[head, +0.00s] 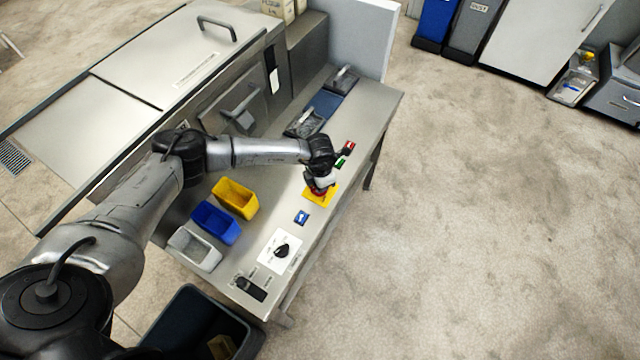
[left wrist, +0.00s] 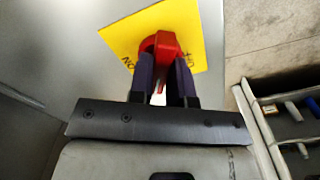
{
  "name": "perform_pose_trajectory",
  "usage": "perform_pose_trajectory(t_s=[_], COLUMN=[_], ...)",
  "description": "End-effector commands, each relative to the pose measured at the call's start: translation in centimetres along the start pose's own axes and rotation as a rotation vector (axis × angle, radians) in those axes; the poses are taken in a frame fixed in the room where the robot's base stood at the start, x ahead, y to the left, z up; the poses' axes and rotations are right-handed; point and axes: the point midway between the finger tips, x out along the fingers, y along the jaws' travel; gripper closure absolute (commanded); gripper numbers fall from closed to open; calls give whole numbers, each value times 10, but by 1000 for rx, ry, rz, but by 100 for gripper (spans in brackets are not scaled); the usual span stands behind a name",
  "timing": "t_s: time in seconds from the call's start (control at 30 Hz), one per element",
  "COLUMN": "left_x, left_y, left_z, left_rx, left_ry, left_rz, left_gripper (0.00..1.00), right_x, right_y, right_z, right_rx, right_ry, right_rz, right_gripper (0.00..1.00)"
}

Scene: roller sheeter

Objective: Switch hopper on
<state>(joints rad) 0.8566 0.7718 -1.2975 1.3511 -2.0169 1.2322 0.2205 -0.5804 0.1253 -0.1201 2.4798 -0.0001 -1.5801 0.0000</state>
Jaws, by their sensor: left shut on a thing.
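The hopper switch is a red rotary knob (left wrist: 160,44) on a yellow plate (left wrist: 120,35), with dark lettering that is partly covered. In the head view the yellow plate (head: 328,196) lies on the steel worktop, and the knob is mostly hidden by my gripper. My left gripper (left wrist: 161,85) is shut on the red knob, one dark finger on each side of it. In the head view my left gripper (head: 320,186) points down at the plate. My right gripper is in neither view.
Green and red buttons (head: 348,147) sit just beyond the gripper. A small blue plate (head: 301,217) and a black dial on a white plate (head: 281,250) lie nearer. Yellow (head: 235,197), blue (head: 216,222) and grey (head: 194,249) bins stand left. Open floor lies right.

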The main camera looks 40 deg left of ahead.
Motion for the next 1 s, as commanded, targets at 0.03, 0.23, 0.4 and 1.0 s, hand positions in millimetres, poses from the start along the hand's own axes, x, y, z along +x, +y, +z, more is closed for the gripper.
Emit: perform_pose_trajectory(t_s=[0.03, 0.23, 0.4, 1.0], left_x=[0, 1, 1, 0], left_y=[0, 0, 0, 0], left_z=[1, 0, 0, 1], left_rx=[45, 235, 396, 878], left_ry=[-2, -2, -2, -2], left_rz=[0, 0, 0, 0], left_gripper=[100, 100, 100, 100], right_x=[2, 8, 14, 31], right_y=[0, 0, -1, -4], right_z=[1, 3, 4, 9], right_rx=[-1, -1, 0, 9], right_ry=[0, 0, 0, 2], right_rz=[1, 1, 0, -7], right_gripper=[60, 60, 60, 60])
